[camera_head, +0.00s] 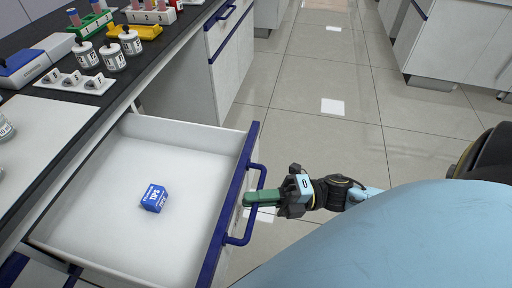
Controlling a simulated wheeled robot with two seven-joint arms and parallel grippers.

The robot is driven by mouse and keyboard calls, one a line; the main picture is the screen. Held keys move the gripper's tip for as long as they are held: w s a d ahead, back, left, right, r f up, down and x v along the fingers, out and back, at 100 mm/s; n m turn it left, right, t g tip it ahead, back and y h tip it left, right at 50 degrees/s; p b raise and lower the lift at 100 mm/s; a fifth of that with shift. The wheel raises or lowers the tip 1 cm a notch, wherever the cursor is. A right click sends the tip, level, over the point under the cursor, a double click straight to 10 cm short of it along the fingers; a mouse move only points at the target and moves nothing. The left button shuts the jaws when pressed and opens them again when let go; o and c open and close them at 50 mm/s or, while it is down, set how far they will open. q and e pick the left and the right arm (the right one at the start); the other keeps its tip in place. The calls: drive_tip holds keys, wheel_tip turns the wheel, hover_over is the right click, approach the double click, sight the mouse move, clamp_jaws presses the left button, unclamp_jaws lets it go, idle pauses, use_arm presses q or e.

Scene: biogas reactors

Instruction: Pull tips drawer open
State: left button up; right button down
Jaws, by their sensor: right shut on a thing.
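The drawer (105,170) stands well out from under the bench at the lower left, with white inner walls and a dark blue front edge. A small blue box with white lettering (154,198) lies in it. The blue bar handle (254,206) is on the drawer's front. My right gripper (252,199) comes from the right and is shut on the handle, its green fingers around the bar. My left gripper is not in view.
The black bench top above holds several labelled jars (131,41), a white holder (73,82), a blue-lidded box (22,65) and tube racks (151,13). The tiled floor (325,130) right of the drawer is clear. White cabinets (459,45) stand at the upper right.

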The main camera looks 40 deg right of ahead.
drive_tip(key=c, duration=1.5)
unclamp_jaws()
drive_tip(key=shift+o, duration=0.2)
drive_tip(key=shift+d, duration=0.1)
